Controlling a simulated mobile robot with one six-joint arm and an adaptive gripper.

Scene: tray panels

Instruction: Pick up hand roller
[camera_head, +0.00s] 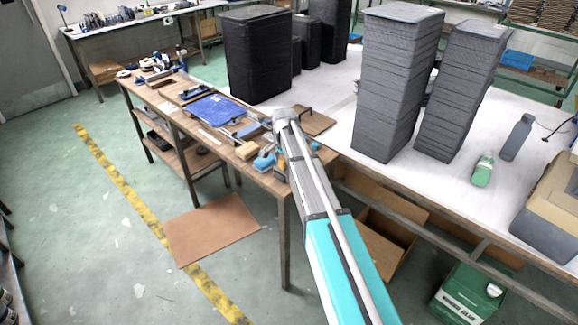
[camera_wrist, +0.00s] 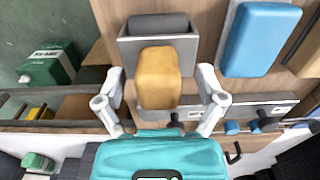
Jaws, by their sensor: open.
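What looks like the hand roller is in the middle of the wrist view: a tan, block-like handle (camera_wrist: 158,72) in front of a dark roller (camera_wrist: 158,24) in a grey box-shaped frame or holder. My gripper (camera_wrist: 160,98) is open, with one pale finger on each side of the tan handle. A gap shows on both sides, so the fingers appear apart from it. I cannot judge the depth between them. In the head view my arm covers this spot at the bench's near end.
A blue block (camera_wrist: 262,40) lies right of the roller. The wooden bench (camera_head: 200,130) holds a blue cloth (camera_head: 212,109) and several tools. A white table (camera_head: 330,85) with tall dark stacks (camera_head: 395,85) adjoins it. A green glue box (camera_head: 468,292) stands below.

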